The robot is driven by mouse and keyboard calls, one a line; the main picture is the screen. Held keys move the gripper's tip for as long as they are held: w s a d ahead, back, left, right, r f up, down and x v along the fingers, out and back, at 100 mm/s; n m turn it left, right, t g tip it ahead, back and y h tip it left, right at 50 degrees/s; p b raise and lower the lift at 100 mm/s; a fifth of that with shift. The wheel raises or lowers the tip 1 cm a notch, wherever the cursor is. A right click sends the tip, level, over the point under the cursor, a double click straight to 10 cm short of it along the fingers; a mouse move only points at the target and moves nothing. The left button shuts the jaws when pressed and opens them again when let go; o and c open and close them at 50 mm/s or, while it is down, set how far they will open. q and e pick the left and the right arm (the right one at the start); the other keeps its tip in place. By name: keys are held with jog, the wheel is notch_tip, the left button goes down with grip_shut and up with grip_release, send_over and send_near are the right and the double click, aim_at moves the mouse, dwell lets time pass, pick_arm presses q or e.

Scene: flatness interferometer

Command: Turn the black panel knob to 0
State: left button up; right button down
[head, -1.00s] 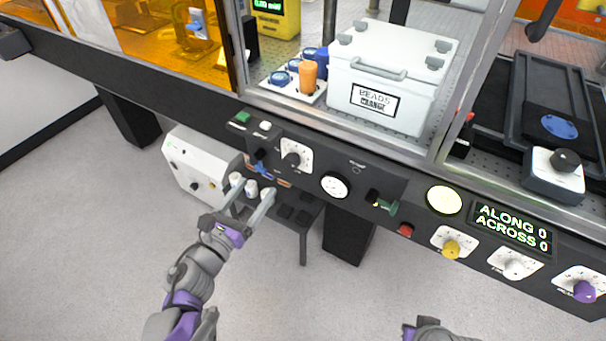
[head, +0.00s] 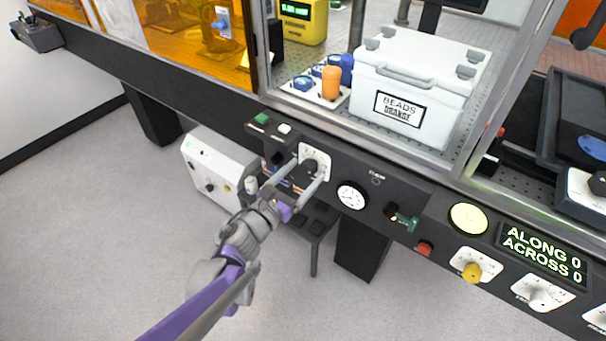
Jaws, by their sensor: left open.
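The black panel knob (head: 311,167) sits on a white scale plate (head: 318,154) on the front of the dark panel. Its pointer and the scale marks are too small to read. My left gripper (head: 307,172) is open, with its two fingers pointing up at the knob. In the head view the fingertips lie on either side of the knob, one to its left and one to its lower right. I cannot tell whether they touch it. My right gripper is out of view.
Right of the knob on the panel (head: 335,165) are a round dial (head: 352,197), a green switch (head: 407,222), a red button (head: 424,248) and a yellow knob (head: 472,272). Green (head: 262,118) and white (head: 284,128) buttons sit to its left. A white box (head: 222,170) stands below.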

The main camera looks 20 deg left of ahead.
pick_arm(q)
grip_shut()
dwell(0.5)
